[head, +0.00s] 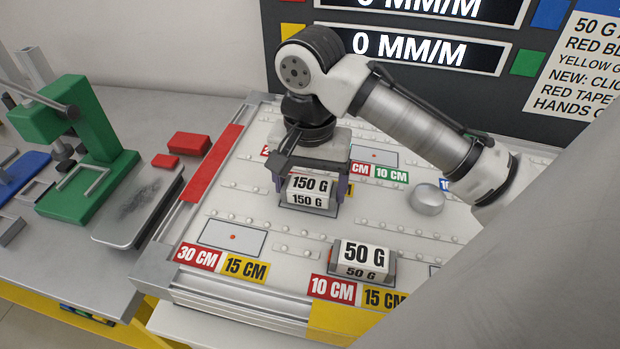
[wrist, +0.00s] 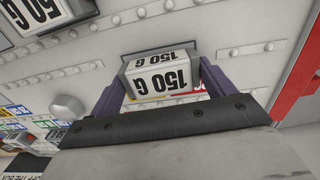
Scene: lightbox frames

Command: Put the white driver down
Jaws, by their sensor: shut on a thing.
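A white block labelled 150 G (head: 309,192), which looks like the white driver, is between the fingers of my gripper (head: 312,186). In the wrist view the same white driver (wrist: 160,75) sits between the two purple-grey fingers of my gripper (wrist: 160,84), one on each side. The gripper is shut on it, pointing down over the light panel (head: 225,205). A grey base edge shows under the block. I cannot tell whether the block touches the panel.
An outlined spot with a red dot (head: 232,237) is empty at front left. A round grey knob (head: 427,199) is to the right. A green press (head: 75,145) and red blocks (head: 188,143) are left.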

